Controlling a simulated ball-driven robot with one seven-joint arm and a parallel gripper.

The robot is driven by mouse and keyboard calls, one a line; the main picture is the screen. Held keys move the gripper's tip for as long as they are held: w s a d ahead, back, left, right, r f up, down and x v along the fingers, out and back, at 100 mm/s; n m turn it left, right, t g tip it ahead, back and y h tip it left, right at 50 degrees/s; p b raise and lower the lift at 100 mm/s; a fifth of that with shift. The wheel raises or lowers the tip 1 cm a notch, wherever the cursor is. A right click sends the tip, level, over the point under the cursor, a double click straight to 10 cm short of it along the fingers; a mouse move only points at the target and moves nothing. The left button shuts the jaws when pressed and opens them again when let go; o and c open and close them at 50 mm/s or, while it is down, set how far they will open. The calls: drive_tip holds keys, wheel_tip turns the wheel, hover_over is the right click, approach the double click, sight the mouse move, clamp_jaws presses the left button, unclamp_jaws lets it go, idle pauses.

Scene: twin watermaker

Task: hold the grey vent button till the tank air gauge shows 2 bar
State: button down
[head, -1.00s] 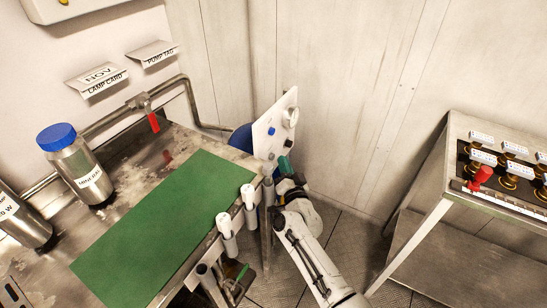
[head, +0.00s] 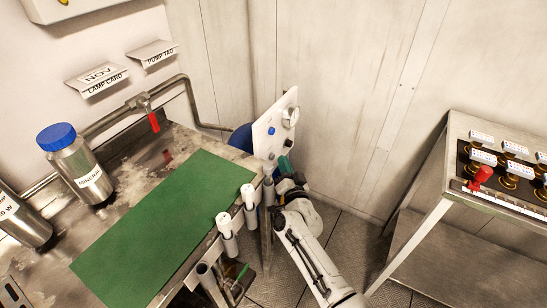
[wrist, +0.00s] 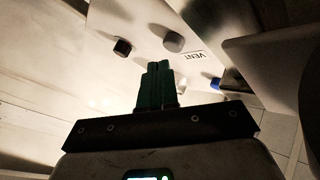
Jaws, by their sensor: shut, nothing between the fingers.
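The grey vent button (wrist: 173,41) shows in the wrist view beside a label reading VENT, on a pale panel (wrist: 145,18). My gripper (wrist: 155,68) has green fingers, shut together and empty. In the wrist view their tips lie just below and left of the grey button in the picture; I cannot tell contact, and a small gap shows. In the head view my gripper (head: 285,163) is at the lower edge of the white panel (head: 263,125). A round fitting (head: 290,117), perhaps the gauge, is seen nearly edge-on there; no reading is legible.
A black knob (wrist: 122,47) and a blue one (wrist: 216,83) flank the vent button. A bench with a green mat (head: 155,230) and steel bottles stands left. A stand (head: 452,150) with a red lever (head: 482,175) is at right. Bare wall lies behind the panel.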

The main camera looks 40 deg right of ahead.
drive_tip(key=shift+w, duration=0.1)
idle(0.7)
drive_tip(key=shift+w+a, duration=0.15)
drive_tip(key=shift+w, duration=0.1)
